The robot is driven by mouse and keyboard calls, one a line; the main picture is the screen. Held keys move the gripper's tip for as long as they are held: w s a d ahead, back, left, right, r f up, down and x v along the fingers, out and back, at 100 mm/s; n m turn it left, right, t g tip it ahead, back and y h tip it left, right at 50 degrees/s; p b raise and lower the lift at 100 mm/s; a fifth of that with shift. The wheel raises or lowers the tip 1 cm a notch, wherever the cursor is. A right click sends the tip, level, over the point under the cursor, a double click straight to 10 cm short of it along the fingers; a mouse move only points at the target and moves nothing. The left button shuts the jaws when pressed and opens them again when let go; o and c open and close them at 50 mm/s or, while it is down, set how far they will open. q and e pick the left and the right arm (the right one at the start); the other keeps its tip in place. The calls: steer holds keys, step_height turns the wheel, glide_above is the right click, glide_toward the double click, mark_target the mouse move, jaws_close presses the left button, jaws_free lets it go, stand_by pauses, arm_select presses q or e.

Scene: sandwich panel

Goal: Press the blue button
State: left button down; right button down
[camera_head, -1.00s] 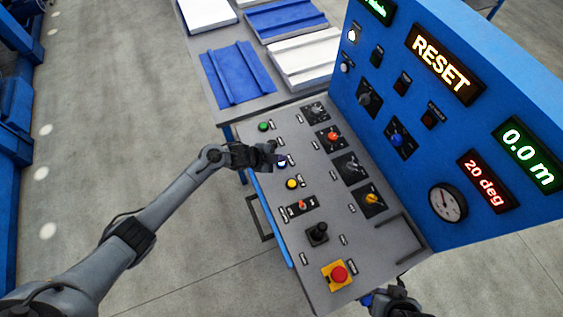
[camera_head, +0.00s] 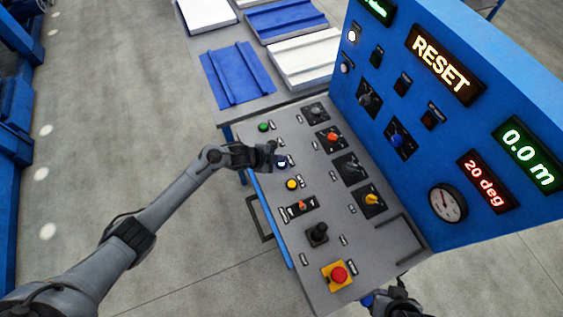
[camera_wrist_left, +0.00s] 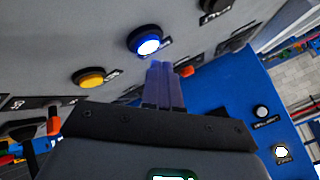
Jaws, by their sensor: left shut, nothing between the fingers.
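The blue button (camera_wrist_left: 145,40) is lit, with a bright white-blue centre, in the left wrist view. In the head view the blue button (camera_head: 282,162) shows just right of my left gripper (camera_head: 272,155), partly covered by it. My left gripper is shut and empty. In the left wrist view its fingertips (camera_wrist_left: 160,68) sit just below and right of the button in the picture; I cannot tell whether they touch it. My right gripper (camera_head: 397,300) is at the bottom edge of the head view, in front of the panel, its jaws unclear.
A green button (camera_head: 263,127) and a yellow button (camera_head: 292,184) flank the blue one. A joystick (camera_head: 317,233) and a red emergency stop (camera_head: 339,274) are nearer. Rotary knobs line the right side. The blue upright panel (camera_head: 440,110) rises behind, with a RESET display (camera_head: 444,65).

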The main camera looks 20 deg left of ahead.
stand_by(0.6)
arm_select(q)
steer(key=shift+f, duration=0.25)
steer(key=shift+f, duration=0.2)
steer(key=shift+f+b, duration=0.45)
steer(key=shift+b, duration=0.05)
stand_by(0.9)
steer(key=shift+r, duration=0.1)
steer(key=shift+r+p, duration=0.55)
steer(key=shift+p, duration=0.15)
steer(key=shift+r, duration=0.2)
steer(key=shift+r, duration=0.15)
